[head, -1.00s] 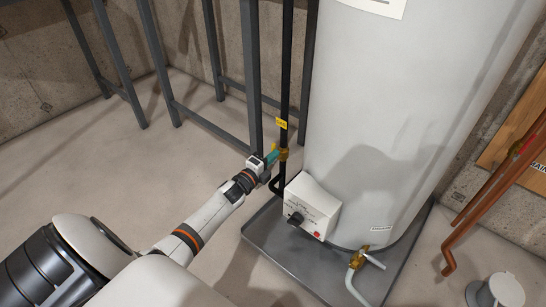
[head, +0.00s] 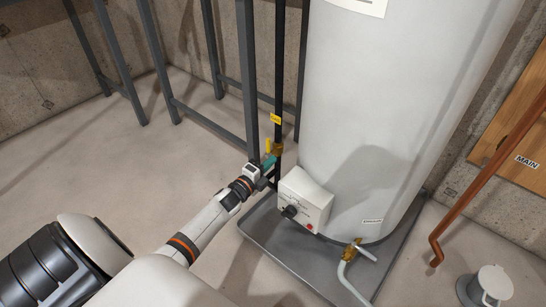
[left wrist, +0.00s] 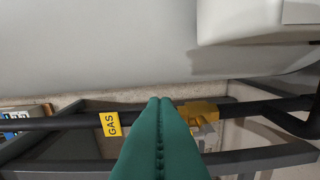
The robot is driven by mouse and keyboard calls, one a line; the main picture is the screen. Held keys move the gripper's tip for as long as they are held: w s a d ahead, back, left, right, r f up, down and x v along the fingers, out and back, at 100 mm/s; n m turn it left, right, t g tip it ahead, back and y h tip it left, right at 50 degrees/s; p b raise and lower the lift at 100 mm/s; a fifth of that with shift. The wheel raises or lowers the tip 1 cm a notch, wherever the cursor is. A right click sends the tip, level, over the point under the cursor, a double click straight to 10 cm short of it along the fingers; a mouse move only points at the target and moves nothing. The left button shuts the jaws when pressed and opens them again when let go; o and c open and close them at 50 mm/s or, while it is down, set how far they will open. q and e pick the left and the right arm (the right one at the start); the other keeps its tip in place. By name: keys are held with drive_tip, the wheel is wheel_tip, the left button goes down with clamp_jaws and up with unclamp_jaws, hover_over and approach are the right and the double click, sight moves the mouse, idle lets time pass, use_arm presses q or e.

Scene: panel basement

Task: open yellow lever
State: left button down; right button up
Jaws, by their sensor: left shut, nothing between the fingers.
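The yellow lever (head: 267,146) sits on a brass valve (head: 278,149) on the black gas pipe, left of the white tank. It shows as a short upright yellow piece just above my left gripper's fingertips. My left gripper (head: 269,161) has teal fingers that are shut and empty, close beside and below the valve. In the left wrist view the shut fingers (left wrist: 160,100) point at the pipe, with the brass valve (left wrist: 202,110) just to their right. The fingers hide part of the pipe; I cannot tell whether they touch the lever. My right gripper is not in view.
The black pipe carries a yellow GAS tag (head: 276,119). A grey metal frame (head: 247,80) stands left of it. The tank (head: 385,120) has a white control box (head: 306,198) and stands in a grey drip tray (head: 262,240). Open floor lies to the left.

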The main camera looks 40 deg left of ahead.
use_arm(q)
drive_tip(key=s+p, duration=0.2)
drive_tip(key=s, duration=0.5)
drive_tip(key=shift+s+a, duration=0.15)
